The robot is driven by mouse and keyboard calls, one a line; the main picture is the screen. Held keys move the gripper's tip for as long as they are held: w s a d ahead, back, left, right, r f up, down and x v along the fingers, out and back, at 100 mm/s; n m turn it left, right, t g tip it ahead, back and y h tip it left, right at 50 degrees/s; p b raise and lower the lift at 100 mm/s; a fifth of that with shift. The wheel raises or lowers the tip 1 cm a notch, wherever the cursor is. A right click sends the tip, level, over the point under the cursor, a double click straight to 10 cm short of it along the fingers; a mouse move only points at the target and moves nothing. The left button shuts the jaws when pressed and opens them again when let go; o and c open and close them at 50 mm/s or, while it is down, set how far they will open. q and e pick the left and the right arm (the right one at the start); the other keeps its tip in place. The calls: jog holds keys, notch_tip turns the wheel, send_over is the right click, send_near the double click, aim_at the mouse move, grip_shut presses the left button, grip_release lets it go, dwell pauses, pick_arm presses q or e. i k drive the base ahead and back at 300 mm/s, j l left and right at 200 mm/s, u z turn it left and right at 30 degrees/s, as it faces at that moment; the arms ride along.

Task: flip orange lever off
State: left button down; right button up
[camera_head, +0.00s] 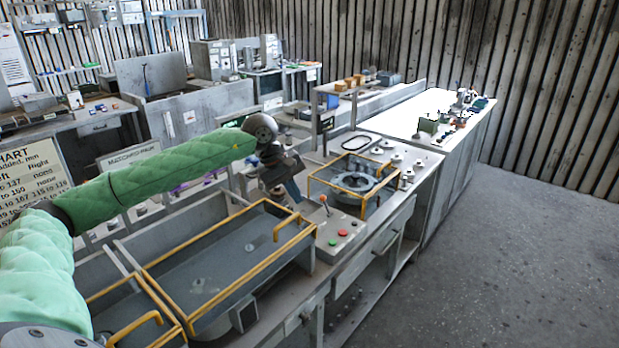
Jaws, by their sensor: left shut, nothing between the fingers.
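A small lever with an orange-red tip (324,198) stands up from the grey control panel (350,226) right of centre. It leans slightly to the left at the top. My left arm, in a green quilted sleeve, reaches in from the left. My left gripper (293,196) is dark, shut and empty, pointing down just left of the lever. A gap shows between it and the lever in the picture; the depth between them is hard to tell. My right gripper is out of view.
A red button (343,233) and a green button (332,242) sit on the panel in front of the lever. A yellow-framed basin (215,265) lies left, and a yellow-railed well with a round part (354,181) lies behind. Open floor (500,260) is at right.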

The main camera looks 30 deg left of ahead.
aim_at(322, 199)
jog(key=i+j, duration=0.75)
jog(key=j, duration=0.1)
